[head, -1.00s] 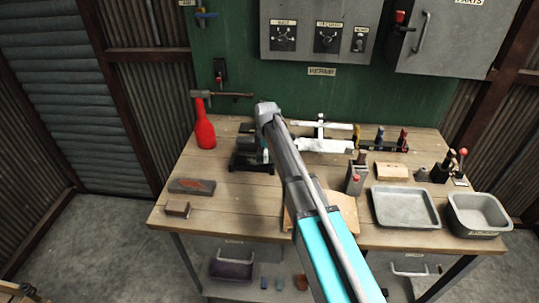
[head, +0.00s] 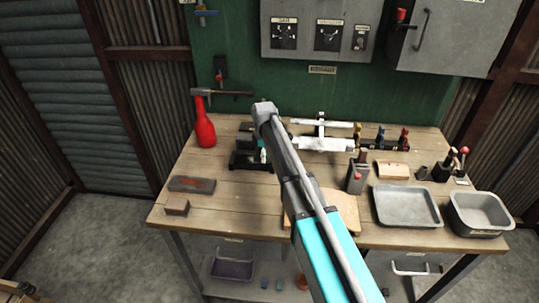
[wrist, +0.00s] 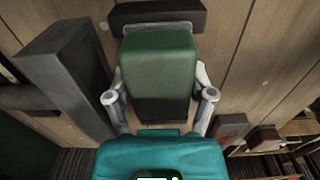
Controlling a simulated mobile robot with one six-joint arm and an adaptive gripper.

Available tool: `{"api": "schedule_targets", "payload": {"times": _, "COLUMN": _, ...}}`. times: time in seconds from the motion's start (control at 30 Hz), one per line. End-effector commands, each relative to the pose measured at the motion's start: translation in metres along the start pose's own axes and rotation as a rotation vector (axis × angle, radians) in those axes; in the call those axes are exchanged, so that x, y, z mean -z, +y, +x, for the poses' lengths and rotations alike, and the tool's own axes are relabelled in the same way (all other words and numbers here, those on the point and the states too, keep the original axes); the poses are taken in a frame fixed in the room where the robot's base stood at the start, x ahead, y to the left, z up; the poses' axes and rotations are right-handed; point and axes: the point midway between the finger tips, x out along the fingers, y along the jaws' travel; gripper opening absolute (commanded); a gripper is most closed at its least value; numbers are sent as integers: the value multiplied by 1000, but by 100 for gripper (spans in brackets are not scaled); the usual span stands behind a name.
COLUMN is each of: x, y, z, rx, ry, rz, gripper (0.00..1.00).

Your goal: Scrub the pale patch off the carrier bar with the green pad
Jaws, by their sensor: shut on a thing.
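My gripper (wrist: 160,96) is shut on the green pad (wrist: 160,65), with a grey finger on either side of it in the wrist view. The pad is above the bench beside a dark stand (wrist: 65,75). Whether it touches anything cannot be told. A dark grey bar (wrist: 22,98) runs from this stand to the left edge. I cannot tell whether it is the carrier bar. In the head view the dark stand (head: 245,158) is left of my arm, which hides much of that area and most of the gripper. I cannot make out the pale patch.
The bench (head: 215,225) also holds a red bottle (head: 205,125), a dark slab (head: 192,184), a small brown block (head: 176,206), a shallow tray (head: 407,207) and a deep pan (head: 478,214). White pieces (head: 322,144) lie behind my arm.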

Motion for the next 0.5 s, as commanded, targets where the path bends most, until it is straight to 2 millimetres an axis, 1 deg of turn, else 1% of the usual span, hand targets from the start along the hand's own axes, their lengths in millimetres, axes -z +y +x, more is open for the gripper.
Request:
{"api": "schedule_targets", "payload": {"times": 0.3, "x": 20, "y": 1, "z": -1, "rx": 0, "ry": 0, "rz": 0, "gripper": 32}}
{"api": "schedule_targets", "payload": {"times": 0.5, "x": 28, "y": 0, "z": -2, "rx": 0, "ry": 0, "rz": 0, "gripper": 32}}
